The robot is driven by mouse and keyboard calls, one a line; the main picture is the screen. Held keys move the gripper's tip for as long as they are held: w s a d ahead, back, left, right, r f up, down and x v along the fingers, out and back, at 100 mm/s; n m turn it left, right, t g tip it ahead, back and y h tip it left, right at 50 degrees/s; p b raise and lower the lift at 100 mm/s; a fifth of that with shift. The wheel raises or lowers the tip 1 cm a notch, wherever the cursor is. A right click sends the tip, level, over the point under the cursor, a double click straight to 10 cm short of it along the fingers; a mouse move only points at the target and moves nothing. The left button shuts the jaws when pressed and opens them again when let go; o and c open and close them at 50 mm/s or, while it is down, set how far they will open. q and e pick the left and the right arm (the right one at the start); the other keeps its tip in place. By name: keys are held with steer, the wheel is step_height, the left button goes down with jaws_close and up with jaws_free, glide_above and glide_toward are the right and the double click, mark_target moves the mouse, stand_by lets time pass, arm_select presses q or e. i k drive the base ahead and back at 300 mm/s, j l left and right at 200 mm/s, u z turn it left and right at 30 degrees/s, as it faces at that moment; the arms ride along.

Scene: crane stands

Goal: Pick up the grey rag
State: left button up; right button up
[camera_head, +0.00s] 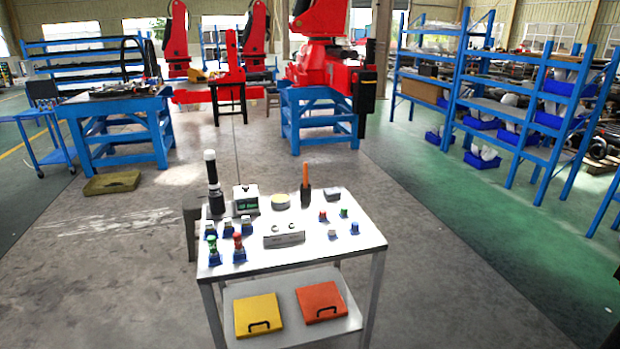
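Neither of my grippers is in view.
The table also holds a black cylinder with a white top (213,185), a scale-like device (246,199), a pale yellow round piece (280,201), a switch box (284,239) and several small coloured parts. Yellow (258,315) and orange (321,301) cases lie on the lower shelf. Surrounding floor is mostly clear.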

mark_target(331, 194)
steer(key=i+l+u, duration=0.2)
steer(key=l, duration=0.2)
steer(key=i+l+u, duration=0.2)
steer(key=l, duration=0.2)
steer(key=i+l+u, duration=0.15)
steer(key=l, duration=0.3)
steer(key=i+l+u, duration=0.2)
steer(key=l, duration=0.3)
steer(key=i+l+u, duration=0.2)
steer(key=l, duration=0.3)
steer(key=i+l+u, duration=0.2)
steer(key=l, duration=0.3)
steer(key=l+u, duration=0.15)
steer(key=l, duration=0.35)
steer(key=k, duration=0.05)
